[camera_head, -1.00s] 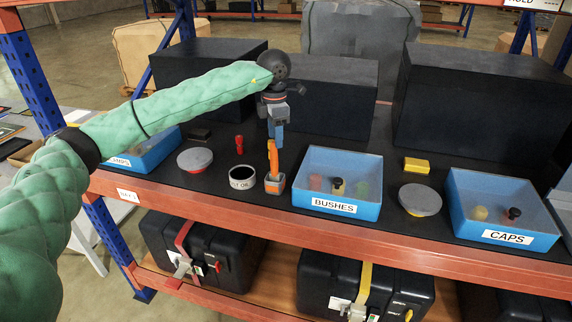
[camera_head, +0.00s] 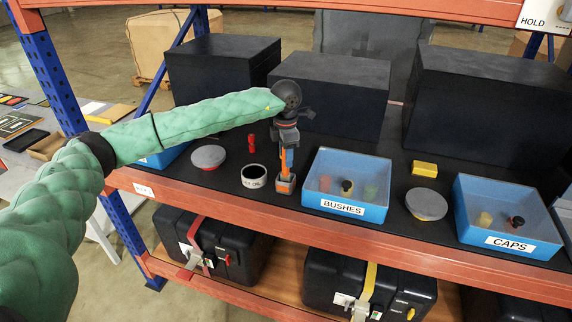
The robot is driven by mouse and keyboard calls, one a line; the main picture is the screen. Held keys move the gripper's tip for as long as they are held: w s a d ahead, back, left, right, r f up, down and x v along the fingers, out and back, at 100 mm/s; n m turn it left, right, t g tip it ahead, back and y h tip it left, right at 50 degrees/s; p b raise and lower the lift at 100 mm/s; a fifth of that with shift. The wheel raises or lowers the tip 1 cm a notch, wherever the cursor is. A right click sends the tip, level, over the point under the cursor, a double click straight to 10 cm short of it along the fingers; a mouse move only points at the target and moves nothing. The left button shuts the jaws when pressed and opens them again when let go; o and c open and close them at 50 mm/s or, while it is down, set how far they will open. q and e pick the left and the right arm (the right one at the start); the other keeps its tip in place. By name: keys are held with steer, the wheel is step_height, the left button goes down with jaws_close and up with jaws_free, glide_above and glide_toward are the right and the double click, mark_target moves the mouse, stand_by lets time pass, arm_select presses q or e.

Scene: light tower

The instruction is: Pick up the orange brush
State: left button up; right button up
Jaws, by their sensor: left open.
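The orange brush (camera_head: 284,164) stands upright on the black shelf mat, near the front edge, with its handle up and a wider orange and grey base (camera_head: 285,184) at the bottom. My left gripper (camera_head: 288,147) points down from above at the upper end of the handle. It is open, and its fingers hide part of the handle top. I cannot tell whether they touch it. My right gripper is not in view.
A white ring-shaped container (camera_head: 254,176) stands close left of the brush and the blue BUSHES bin (camera_head: 374,213) close right. A red item (camera_head: 252,143) and a grey-lidded tin (camera_head: 208,157) are further left. Large black boxes (camera_head: 330,95) stand behind.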

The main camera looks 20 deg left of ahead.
arm_select(q)
steer(key=shift+a+f, duration=0.1)
steer(key=shift+f, duration=0.25)
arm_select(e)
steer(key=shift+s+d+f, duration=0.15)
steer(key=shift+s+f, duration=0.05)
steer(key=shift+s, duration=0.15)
arm_select(q)
steer(key=c, duration=0.9)
jaws_close()
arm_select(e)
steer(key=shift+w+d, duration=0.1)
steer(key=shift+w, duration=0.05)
